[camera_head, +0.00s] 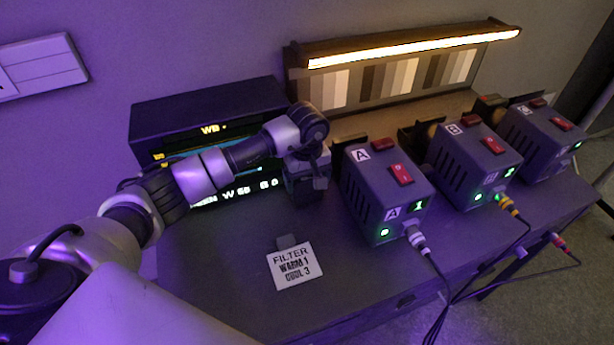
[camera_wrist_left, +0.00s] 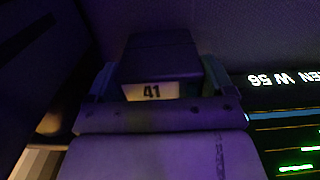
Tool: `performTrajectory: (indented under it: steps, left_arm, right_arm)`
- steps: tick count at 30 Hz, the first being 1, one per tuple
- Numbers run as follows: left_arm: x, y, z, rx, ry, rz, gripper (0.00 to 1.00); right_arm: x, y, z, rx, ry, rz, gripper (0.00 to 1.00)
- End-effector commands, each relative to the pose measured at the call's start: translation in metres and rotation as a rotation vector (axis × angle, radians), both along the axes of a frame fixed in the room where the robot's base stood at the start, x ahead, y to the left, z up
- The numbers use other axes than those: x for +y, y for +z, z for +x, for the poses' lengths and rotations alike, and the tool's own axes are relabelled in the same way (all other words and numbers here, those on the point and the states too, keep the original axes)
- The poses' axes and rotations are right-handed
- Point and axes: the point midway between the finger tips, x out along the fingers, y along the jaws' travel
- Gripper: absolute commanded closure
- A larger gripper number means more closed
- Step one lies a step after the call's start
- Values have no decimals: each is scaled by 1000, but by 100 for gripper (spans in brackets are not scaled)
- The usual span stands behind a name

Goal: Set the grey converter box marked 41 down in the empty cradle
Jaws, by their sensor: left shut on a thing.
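My left gripper (camera_head: 306,185) hangs low over the table, between the dark display unit and the box marked A. In the left wrist view it is shut on the grey converter box (camera_wrist_left: 158,58), whose pale label reads 41. The jaws sit on both sides of the box. In the head view the wrist and fingers cover most of the box, and I cannot tell whether it touches the table. I cannot make out an empty cradle in either view. My right gripper is not in view.
Grey boxes with red switches, one marked A (camera_head: 385,190), another marked B (camera_head: 475,165) and a third (camera_head: 540,140), stand right of my gripper. Cables hang from their fronts. The display unit (camera_head: 205,100) is at left. A FILTER card (camera_head: 296,266) lies in front.

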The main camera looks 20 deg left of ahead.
Motion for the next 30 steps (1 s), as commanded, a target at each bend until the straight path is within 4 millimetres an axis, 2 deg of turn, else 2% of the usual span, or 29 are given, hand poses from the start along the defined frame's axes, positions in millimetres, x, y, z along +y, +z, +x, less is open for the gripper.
performTrajectory:
  steps: [10, 11, 14, 24, 26, 30]
  left_arm:
    - [0, -4, 1, -4, 0, -1, 49]
    - [0, -4, 1, -3, 0, 0, 16]
    - [0, -3, 1, -3, 0, 0, 0]
    - [0, 3, 1, -4, 0, -1, 0]
    - [0, 9, 2, -7, 0, 0, 0]
    - [1, 37, 2, -8, 0, 0, 0]
  right_arm:
    - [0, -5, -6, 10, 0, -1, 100]
    - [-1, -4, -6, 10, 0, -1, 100]
    - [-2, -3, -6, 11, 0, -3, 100]
    - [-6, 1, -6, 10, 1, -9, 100]
    - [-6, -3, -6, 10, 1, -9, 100]
    - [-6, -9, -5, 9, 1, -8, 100]
